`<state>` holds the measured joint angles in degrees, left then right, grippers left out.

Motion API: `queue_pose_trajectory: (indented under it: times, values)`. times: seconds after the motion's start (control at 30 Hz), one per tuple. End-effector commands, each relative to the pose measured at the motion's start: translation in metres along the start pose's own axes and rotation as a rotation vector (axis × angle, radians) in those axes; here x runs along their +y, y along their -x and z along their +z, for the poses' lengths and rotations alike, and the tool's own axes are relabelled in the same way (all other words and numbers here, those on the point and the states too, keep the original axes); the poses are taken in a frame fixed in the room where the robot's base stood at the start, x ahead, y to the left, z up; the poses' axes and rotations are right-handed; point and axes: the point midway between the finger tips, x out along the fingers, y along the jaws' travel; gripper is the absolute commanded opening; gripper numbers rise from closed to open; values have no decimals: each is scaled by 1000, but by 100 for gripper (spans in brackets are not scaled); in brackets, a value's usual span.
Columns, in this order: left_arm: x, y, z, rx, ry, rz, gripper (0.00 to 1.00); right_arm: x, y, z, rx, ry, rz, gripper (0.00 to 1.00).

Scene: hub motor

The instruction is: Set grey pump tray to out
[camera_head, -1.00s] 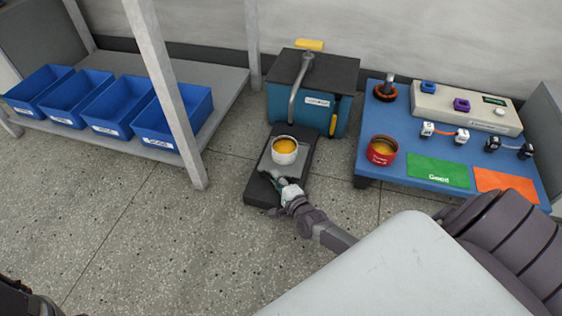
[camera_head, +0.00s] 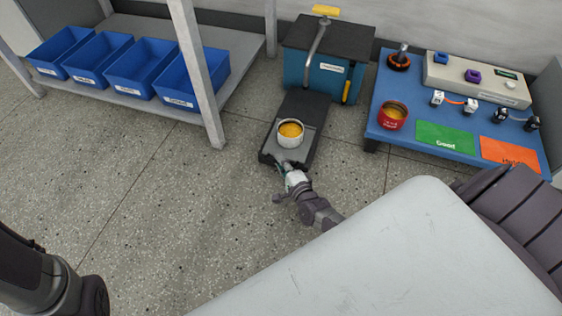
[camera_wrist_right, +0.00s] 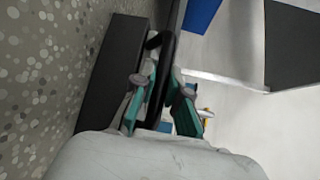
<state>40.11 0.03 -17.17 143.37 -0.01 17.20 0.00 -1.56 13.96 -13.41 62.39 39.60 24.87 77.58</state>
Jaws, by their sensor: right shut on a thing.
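The grey tray (camera_head: 308,133) lies on a dark base (camera_head: 305,103) in front of the teal pump box (camera_head: 313,74). It is slid forward to the base's front end, away from the box. A white cup (camera_head: 290,135) with yellow contents stands upright on it. My right gripper (camera_head: 285,168) is at the tray's front edge, shut on its handle. In the right wrist view the green fingers (camera_wrist_right: 160,88) close around a dark handle bar (camera_wrist_right: 160,50). My left arm shows at the lower left, but its gripper is out of view.
Several blue bins (camera_head: 190,85) stand on a shelf (camera_head: 245,55) with grey posts at left. A blue table (camera_head: 398,131) at right holds a red cup (camera_head: 391,118), a green mat (camera_head: 444,137) and an orange mat (camera_head: 507,151). The floor (camera_head: 160,200) at front left is clear.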

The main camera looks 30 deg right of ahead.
Motion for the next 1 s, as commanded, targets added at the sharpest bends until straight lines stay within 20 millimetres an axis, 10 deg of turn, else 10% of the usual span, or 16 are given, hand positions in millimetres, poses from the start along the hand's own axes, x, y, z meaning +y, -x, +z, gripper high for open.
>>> queue_pose_trajectory:
  times: [0.07,0.13,0.53,1.0]
  values:
    - [0,0,1,-1,0,0,40,4,4,6,-8,-2,7,0]
    - [0,0,2,-3,0,0,40,5,4,6,-9,-2,8,25]
    - [0,0,2,-6,1,-3,40,4,10,3,-5,-1,7,25]
    - [0,0,1,-2,1,-1,40,4,75,4,-6,-2,8,25]
